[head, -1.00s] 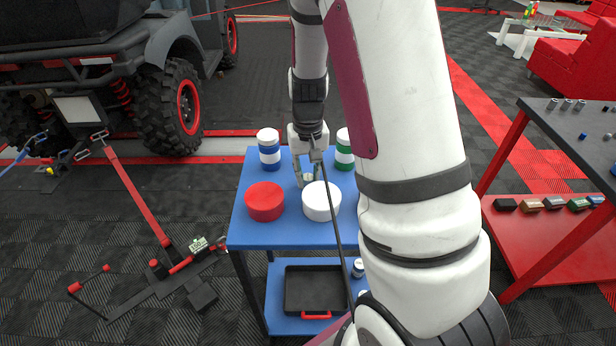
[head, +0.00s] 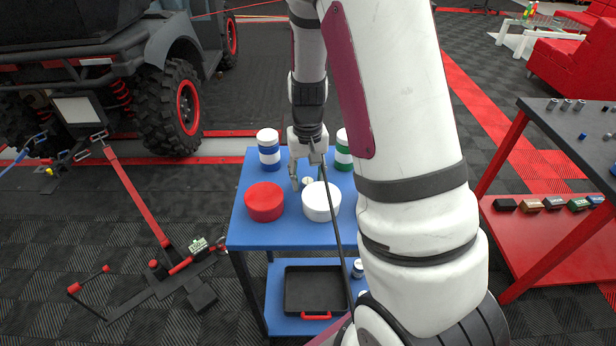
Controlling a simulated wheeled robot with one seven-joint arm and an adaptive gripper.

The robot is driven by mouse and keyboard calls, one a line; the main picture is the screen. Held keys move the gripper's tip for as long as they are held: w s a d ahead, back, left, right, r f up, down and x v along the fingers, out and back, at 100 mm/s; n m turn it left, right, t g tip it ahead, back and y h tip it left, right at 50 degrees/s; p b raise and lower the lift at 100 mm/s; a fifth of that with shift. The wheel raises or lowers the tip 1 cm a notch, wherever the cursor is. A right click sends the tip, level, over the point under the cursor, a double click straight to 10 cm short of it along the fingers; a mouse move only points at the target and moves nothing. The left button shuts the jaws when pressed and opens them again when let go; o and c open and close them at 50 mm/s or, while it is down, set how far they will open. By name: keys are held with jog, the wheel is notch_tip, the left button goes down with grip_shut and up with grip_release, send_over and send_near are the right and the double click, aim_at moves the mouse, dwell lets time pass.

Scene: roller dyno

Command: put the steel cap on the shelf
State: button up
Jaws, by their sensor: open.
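My gripper (head: 307,182) points down over the far middle of the blue cart top (head: 240,225), with its fingers spread apart. A small pale piece (head: 307,181), possibly the steel cap, shows low between the fingers, behind the red and white round containers. It is too small for me to tell its shape, or whether a finger touches it. The cart has a lower blue shelf (head: 277,290). A red lower shelf (head: 540,240) is under the dark-topped bench at right. My arm hides the right part of the cart.
On the cart top stand a red round container (head: 265,201), a white one (head: 321,202), a blue-and-white jar stack (head: 268,150) and a green-and-white one (head: 344,152). A black tray (head: 315,288) lies on the lower shelf. Several small boxes (head: 532,206) line the red shelf.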

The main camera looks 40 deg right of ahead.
jog(key=s+a+r+n+p, duration=0.1)
jog(key=s+a+r, duration=0.1)
jog(key=r, duration=0.7)
jog(key=s+a+r, duration=0.2)
jog(key=r, duration=0.6)
jog(key=s+a+r+n+t, duration=0.1)
jog(key=s+a+r, duration=0.1)
jog(key=s, duration=0.4)
jog(key=s+a+r+n, duration=0.1)
jog(key=s+a+r, duration=0.2)
jog(key=s, duration=0.4)
jog(key=s+a+r+n+t, duration=0.1)
jog(key=s+a+r, duration=0.1)
jog(key=s+a, duration=0.2)
jog(key=s, duration=0.3)
jog(key=shift+r+t, duration=0.25)
jog(key=shift+t, duration=0.05)
jog(key=shift+s+a, duration=0.15)
jog(key=shift+s, duration=0.15)
jog(key=shift+c, duration=1)
jog(key=m+g+y+b, duration=0.1)
jog(key=m+g, duration=0.3)
jog(key=m, duration=0.4)
send_over(308, 181)
jog(key=w, duration=0.2)
notch_tip(308, 181, down, 11)
jog(key=f, duration=0.4)
jog(key=s+f+b, duration=0.1)
jog(key=f, duration=0.9)
jog(key=shift+s, duration=0.4)
